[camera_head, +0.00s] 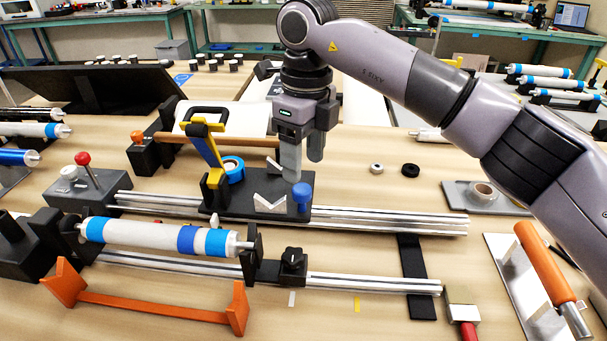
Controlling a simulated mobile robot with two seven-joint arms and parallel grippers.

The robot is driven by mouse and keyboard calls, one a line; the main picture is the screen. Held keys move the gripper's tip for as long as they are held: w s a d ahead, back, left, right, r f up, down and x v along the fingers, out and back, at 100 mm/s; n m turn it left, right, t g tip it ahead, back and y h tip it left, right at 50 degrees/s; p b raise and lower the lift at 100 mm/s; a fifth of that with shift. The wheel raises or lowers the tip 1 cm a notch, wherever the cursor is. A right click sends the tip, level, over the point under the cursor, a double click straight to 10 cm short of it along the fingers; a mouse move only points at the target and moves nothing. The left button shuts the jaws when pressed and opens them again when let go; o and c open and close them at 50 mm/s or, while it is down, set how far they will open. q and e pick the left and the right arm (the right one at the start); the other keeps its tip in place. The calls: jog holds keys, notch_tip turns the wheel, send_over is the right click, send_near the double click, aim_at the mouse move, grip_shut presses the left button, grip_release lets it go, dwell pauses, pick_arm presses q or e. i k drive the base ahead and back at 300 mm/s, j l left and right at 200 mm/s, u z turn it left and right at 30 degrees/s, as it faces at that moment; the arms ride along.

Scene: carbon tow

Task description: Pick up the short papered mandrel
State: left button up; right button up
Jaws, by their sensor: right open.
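A white papered mandrel (140,234) with blue bands is held level between a dark headstock and a black tailstock in the front left. Other white mandrels with blue bands lie on the right bench (545,72) and at the left edge (40,130); a pale one (428,135) is partly hidden behind my right arm. I cannot tell which is the short one. My right gripper (303,168) is open, pointing down with empty fingers above the black carriage (240,203), behind and right of the mounted mandrel. My left gripper is out of view.
Metal rails (390,220) cross the table. A blue knob (302,196) and white V-blocks (270,203) sit under the gripper. An orange bracket (150,304) lies in front.

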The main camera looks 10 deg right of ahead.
aim_at(188, 240)
jog(key=k, duration=1)
